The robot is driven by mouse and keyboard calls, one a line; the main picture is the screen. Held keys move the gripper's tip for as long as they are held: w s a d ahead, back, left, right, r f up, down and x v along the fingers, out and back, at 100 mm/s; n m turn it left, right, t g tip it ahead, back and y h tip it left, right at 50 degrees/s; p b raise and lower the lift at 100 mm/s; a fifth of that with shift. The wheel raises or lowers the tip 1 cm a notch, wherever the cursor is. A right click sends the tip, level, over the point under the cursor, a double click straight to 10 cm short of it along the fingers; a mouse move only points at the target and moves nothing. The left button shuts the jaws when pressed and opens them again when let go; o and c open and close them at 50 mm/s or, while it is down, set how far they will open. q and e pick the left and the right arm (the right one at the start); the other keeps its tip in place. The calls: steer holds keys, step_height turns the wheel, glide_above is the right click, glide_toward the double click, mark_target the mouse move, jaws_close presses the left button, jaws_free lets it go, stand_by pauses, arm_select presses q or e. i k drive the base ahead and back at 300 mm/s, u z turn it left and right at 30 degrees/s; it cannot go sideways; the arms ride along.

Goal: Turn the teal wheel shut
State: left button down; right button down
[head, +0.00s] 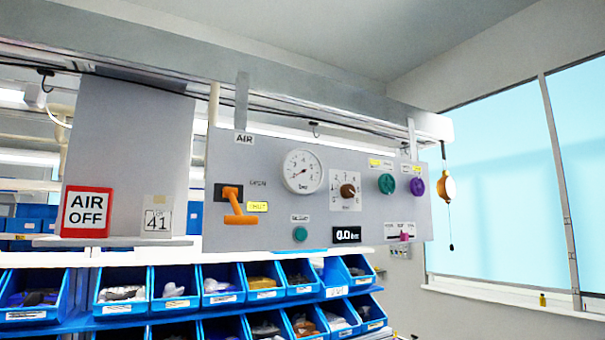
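The teal wheel (387,184) is a small round handwheel on the right part of a grey upright panel (260,170). A label with a yellow patch (380,163) sits just above it; its text is too small to read. The wheel's turn position cannot be told. A purple wheel (417,187) of similar form sits just to its right. Neither of my grippers is in the head view, and nothing touches the wheel.
The panel also carries a gauge (302,171), a brown knob (348,191), an orange lever (237,210), a teal round button (300,234), a display (347,235) and a pink control (405,235). Blue bins (175,290) stand below. The space before the panel looks clear.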

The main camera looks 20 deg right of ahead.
mark_target(387, 184)
steer(key=z, duration=1.6)
steer(key=i, duration=0.8)
steer(key=u, duration=0.8)
